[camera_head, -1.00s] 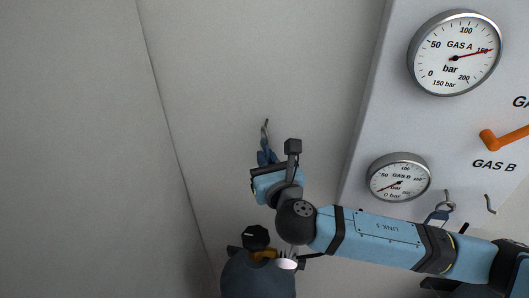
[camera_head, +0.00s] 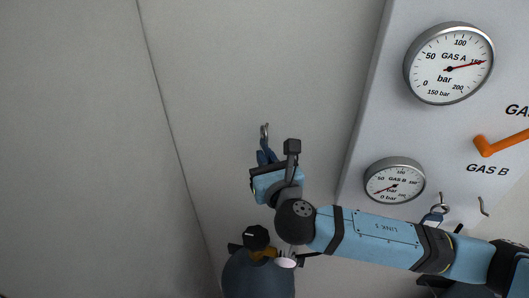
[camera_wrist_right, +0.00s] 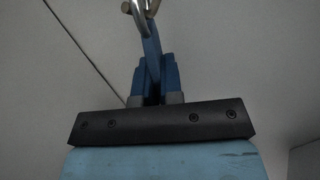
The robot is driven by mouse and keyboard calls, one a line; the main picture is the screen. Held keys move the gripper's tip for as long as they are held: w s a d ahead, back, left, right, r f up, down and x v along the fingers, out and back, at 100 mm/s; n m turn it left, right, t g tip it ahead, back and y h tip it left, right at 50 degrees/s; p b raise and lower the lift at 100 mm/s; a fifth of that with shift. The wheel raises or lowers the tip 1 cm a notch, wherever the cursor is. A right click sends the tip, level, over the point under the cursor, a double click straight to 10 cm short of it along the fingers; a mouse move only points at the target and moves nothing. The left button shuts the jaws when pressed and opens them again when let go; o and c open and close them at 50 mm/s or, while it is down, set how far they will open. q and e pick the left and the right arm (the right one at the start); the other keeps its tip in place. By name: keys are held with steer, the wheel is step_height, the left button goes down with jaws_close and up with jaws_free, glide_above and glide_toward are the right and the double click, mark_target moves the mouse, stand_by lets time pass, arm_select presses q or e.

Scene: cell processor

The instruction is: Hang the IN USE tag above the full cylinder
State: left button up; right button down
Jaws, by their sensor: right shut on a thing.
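My right gripper (camera_head: 267,158) is raised against the back wall, above a dark blue cylinder (camera_head: 258,279) with a black valve knob. In the wrist view the gripper (camera_wrist_right: 155,82) is shut on a narrow blue tag (camera_wrist_right: 151,50), seen edge-on, so its lettering cannot be read. A metal ring (camera_wrist_right: 138,16) at the tag's top overlaps a wall hook (camera_wrist_right: 152,6). The hook (camera_head: 264,129) also shows in the head view, just above the fingers. I cannot tell whether the ring is around the hook or only in front of it. My left gripper is out of view.
A light panel at right bears the GAS A gauge (camera_head: 449,63), near 150 bar, the GAS B gauge (camera_head: 394,181), near zero, and an orange handle (camera_head: 500,143). Below it, a ring (camera_head: 440,209) hangs at one hook; another hook (camera_head: 484,206) is bare. The left wall is clear.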

steer(key=shift+s+r, duration=0.1)
steer(key=shift+r, duration=0.4)
steer(key=shift+a+r, duration=0.1)
steer(key=shift+r, duration=0.05)
steer(key=shift+r+p, duration=0.15)
steer(key=shift+p, duration=0.15)
steer(key=s+a, duration=0.1)
steer(key=s, duration=0.7)
steer(key=shift+s+p, duration=0.3)
steer(key=shift+p, duration=0.15)
steer(key=shift+a+r, duration=0.1)
